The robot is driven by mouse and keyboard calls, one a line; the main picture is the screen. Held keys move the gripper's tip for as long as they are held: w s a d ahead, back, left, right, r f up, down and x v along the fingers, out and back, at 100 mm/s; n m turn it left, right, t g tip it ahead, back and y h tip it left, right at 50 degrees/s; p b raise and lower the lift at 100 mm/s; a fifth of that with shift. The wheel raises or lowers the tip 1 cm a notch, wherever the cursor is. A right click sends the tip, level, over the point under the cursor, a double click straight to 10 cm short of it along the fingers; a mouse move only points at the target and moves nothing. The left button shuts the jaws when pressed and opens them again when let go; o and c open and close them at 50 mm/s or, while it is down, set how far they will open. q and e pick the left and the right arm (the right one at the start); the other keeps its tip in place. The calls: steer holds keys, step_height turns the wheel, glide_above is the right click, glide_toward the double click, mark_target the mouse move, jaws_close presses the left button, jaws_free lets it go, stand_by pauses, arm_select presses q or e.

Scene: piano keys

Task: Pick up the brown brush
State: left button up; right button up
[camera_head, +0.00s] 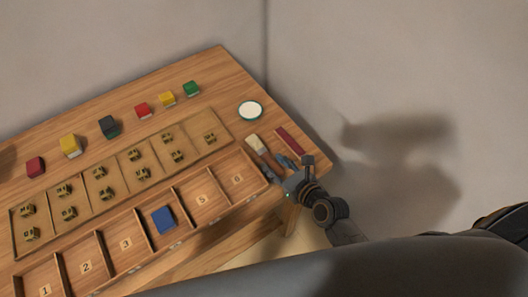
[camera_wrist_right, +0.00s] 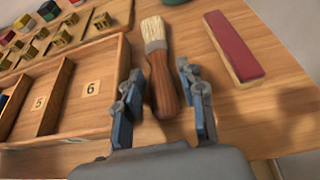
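The brown brush (camera_wrist_right: 163,72) has a wooden handle and pale bristles. It lies on the table beside the compartment tray, bristles pointing away from my right gripper. In the head view the brush (camera_head: 256,146) is at the right end of the table, its handle end close to the gripper. My right gripper (camera_wrist_right: 160,105) is open, with one blue-grey finger on each side of the handle; I cannot tell whether they touch it. In the head view my right gripper (camera_head: 286,166) reaches in over the table's right corner. My left gripper is not in view.
A red-topped block (camera_wrist_right: 233,45) lies right of the brush. The wooden tray (camera_head: 151,238) with numbered compartments, one holding a blue block (camera_head: 163,220), is to the left. A white round dish (camera_head: 250,110) and several coloured blocks stand farther back.

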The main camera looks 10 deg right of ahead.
steer(key=shift+w+a+f, duration=0.1)
steer(key=shift+w+f, duration=0.05)
steer(key=shift+w, duration=0.15)
jaws_close()
steer(key=shift+r, duration=0.3)
step_height(320, 180, up, 2)
steer(key=shift+r, duration=0.25)
steer(key=s+d+r, duration=0.2)
steer(key=s+r, duration=0.8)
steer(key=s, duration=0.4)
steer(key=shift+d, duration=0.3)
